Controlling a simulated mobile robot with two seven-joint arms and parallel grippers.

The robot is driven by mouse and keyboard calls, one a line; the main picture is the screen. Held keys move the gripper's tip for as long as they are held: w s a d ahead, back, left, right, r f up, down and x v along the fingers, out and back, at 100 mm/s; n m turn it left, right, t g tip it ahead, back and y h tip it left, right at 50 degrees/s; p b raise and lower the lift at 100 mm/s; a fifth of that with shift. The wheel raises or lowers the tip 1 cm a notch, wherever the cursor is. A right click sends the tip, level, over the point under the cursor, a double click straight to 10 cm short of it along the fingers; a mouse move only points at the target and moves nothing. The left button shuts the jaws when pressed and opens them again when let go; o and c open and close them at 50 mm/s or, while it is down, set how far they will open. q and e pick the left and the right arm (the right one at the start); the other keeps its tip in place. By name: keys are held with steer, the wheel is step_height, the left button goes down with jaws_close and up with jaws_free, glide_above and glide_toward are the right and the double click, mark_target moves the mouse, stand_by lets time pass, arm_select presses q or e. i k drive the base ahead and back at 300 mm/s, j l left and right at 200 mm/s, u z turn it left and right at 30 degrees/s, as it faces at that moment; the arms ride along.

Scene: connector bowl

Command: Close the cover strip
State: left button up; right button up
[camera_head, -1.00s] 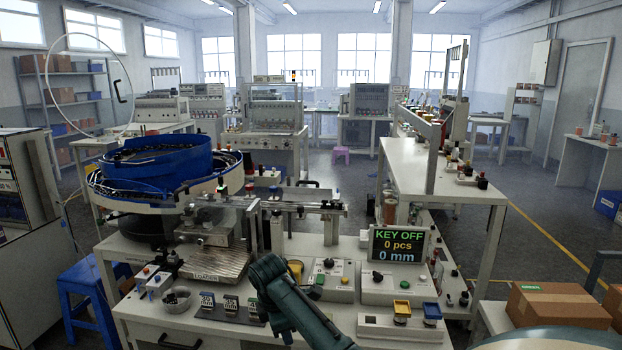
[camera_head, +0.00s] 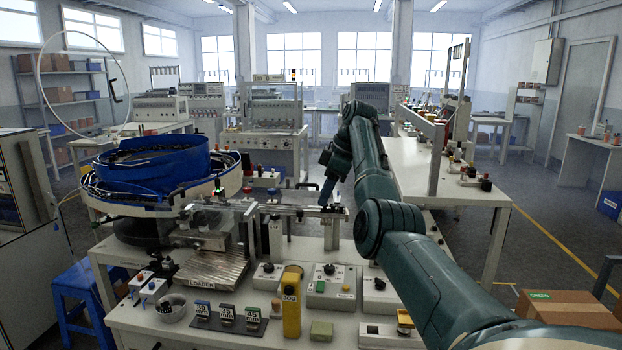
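My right arm reaches in from the lower right, and its gripper (camera_head: 326,196) points down at the right end of the rail (camera_head: 285,208). The fingertips are small and dark there. I cannot tell whether they are open or shut, or whether they touch the rail. The rail runs rightward from beside the blue bowl feeder (camera_head: 155,160). I cannot clearly make out the cover strip along the rail; it is thin, and the gripper hides part of the right end. My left gripper is not in view.
A clear round lid (camera_head: 112,90) stands raised above the bowl. The ribbed loader plate (camera_head: 212,270), a yellow upright block (camera_head: 291,302) and a control box (camera_head: 331,286) stand in front of the rail. My arm covers the right part of the bench.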

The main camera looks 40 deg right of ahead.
mark_target(297, 196)
steer(key=i+l, duration=0.3)
steer(key=l, duration=0.2)
steer(key=i+l, duration=0.65)
steer(key=l, duration=0.3)
